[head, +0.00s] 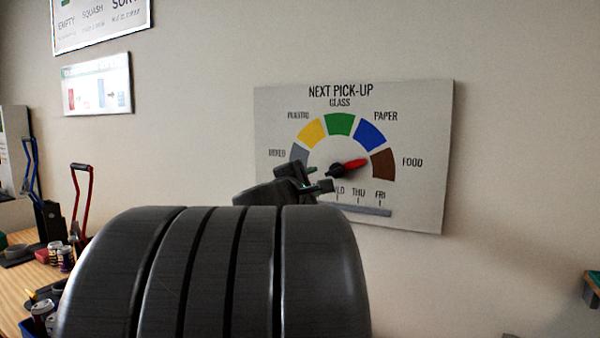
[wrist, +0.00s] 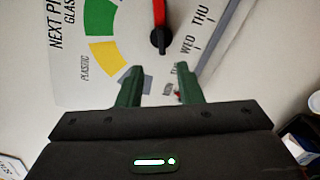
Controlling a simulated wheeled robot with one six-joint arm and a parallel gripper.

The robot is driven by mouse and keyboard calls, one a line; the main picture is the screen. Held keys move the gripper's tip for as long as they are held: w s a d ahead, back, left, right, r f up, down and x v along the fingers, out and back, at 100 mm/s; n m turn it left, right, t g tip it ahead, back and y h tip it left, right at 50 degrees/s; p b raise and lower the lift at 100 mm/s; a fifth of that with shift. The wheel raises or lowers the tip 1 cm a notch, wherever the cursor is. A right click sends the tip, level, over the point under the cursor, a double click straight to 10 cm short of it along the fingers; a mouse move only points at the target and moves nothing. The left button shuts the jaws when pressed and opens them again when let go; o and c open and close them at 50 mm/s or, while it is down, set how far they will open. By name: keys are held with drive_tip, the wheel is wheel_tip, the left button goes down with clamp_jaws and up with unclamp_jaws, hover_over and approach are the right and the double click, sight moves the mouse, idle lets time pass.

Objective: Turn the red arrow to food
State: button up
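The dial board (head: 440,100) hangs on the wall, with a coloured arc running from mixed through plastic, glass and paper to food. The red arrow (head: 352,164) points right and slightly up, toward the upper end of the brown food segment (head: 383,165), near its gap with blue paper. Its dark hub (head: 335,171) also shows in the wrist view (wrist: 160,42), with the red arrow (wrist: 159,14) running to the top edge. My gripper (wrist: 159,86) is open and empty, its two green fingers apart, below and left of the hub in the head view, not touching the arrow.
A day strip (head: 362,209) runs along the board's lower edge. A wooden table (head: 35,275) at left carries cans and upright tools with blue and red handles. Signs (head: 97,84) hang upper left. The wall right of the board is clear.

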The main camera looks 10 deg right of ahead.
sight(334, 172)
drive_tip(key=p+x, duration=0.2)
drive_tip(key=x, duration=1.1)
drive_tip(key=shift+f, duration=0.1)
drive_tip(key=shift+c, duration=0.4)
clamp_jaws()
